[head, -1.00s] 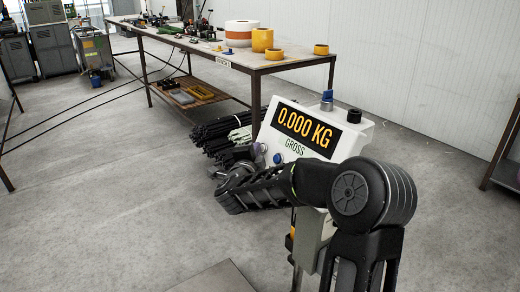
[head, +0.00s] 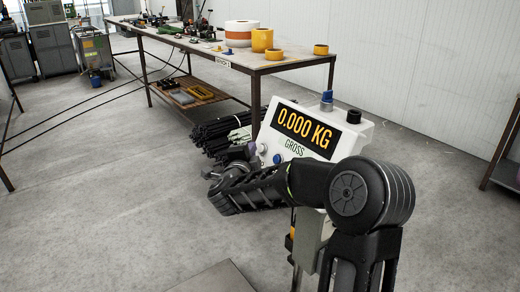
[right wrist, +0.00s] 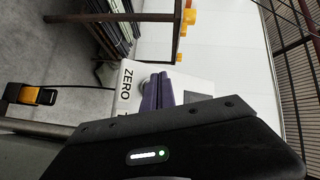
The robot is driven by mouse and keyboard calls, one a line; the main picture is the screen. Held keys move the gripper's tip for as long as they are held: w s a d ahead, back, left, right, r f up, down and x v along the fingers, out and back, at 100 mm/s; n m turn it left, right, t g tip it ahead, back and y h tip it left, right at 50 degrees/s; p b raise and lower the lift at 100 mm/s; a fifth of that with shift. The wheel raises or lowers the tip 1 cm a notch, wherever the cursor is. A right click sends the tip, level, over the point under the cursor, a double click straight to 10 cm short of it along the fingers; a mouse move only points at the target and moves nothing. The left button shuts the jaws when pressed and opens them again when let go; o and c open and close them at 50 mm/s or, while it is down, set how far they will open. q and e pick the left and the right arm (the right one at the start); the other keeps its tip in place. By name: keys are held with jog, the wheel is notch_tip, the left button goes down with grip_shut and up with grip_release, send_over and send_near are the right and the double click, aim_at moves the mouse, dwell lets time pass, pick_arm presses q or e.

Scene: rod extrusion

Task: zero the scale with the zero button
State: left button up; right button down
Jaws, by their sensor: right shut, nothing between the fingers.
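The scale's white indicator box (head: 345,143) stands in the middle of the head view. Its display (head: 305,130) reads 0.000 KG, with GROSS printed below. My right gripper (head: 244,155) is shut and empty, close to the box's lower left side. In the right wrist view, its purple fingers (right wrist: 158,92) lie beside the ZERO label (right wrist: 127,86). They cover the panel there, so I cannot tell whether they touch the zero button. My left gripper is out of view.
A plate edge (head: 215,278) lies at the bottom front. The floor at left is mostly clear.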

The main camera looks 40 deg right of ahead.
jog(key=shift+a, duration=0.1)
jog(key=a, duration=0.1)
jog(key=a+r, duration=0.1)
jog(key=a, duration=0.1)
jog(key=a+r+p, duration=0.1)
jog(key=shift+w+a, duration=0.2)
jog(key=shift+w, duration=0.1)
dwell(0.8)
